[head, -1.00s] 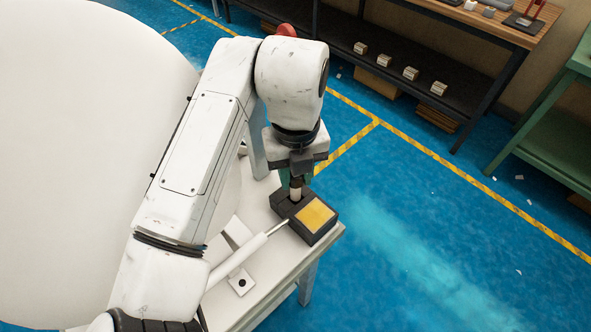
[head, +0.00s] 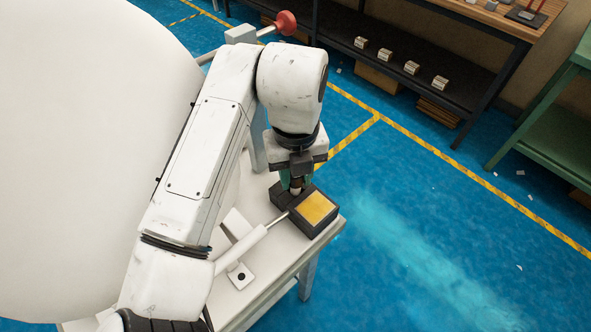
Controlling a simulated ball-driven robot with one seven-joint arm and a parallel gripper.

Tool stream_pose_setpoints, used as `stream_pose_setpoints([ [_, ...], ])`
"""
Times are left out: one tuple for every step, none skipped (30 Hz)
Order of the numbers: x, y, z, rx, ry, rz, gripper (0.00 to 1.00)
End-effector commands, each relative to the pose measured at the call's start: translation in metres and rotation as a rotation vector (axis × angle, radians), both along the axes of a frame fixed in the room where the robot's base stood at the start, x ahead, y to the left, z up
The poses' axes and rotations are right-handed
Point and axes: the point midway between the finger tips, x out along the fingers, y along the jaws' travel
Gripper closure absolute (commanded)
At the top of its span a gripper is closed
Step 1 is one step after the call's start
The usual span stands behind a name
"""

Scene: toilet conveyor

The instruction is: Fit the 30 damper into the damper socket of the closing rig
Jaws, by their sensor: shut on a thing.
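Only a short part of the damper shows between the fingers, low at the block's back left part. The socket itself is hidden by the gripper and damper, so I cannot tell how deep the damper sits. The block has a yellow panel (head: 316,208) on top, and a white cylinder with a thin rod (head: 243,247) runs to its side.
The rig stands on a white table (head: 283,262), near its right edge. A lever with a red knob (head: 286,22) rises behind my arm. A dark shelf (head: 420,75) with small boxes stands at the back. Blue floor lies open to the right.

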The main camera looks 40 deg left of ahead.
Motion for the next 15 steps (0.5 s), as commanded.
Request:
stream_pose_setpoints([
  [0.0001,-0.0001,-0.0022,0.000,0.000,0.000,0.94],
  [0.0000,-0.0001,-0.0030,-0.001,-0.001,0.000,0.94],
  [0.0000,-0.0001,-0.0041,-0.001,-0.001,0.000,0.94],
  [0.0000,-0.0001,-0.0049,-0.001,-0.001,0.000,0.94],
  [0.0000,-0.0001,-0.0058,-0.001,-0.001,0.000,0.94],
  [0.0000,-0.0001,-0.0068,-0.001,-0.001,0.000,0.94],
  [0.0000,-0.0002,-0.0076,-0.001,-0.001,0.000,0.94],
  [0.0001,-0.0001,-0.0084,-0.001,-0.001,0.000,0.94],
  [0.0001,-0.0001,-0.0094,-0.001,-0.001,0.000,0.94],
  [0.0001,-0.0001,-0.0101,0.000,0.000,0.000,0.94],
  [0.0001,-0.0001,-0.0106,0.000,0.000,0.000,0.94],
  [0.0000,0.0000,-0.0109,0.000,0.000,0.000,0.94],
  [0.0000,0.0001,-0.0111,0.000,0.000,0.000,0.94],
  [0.0000,0.0001,-0.0111,0.000,0.000,0.000,0.94],
  [0.0000,0.0001,-0.0110,0.000,0.000,0.000,0.94],
])
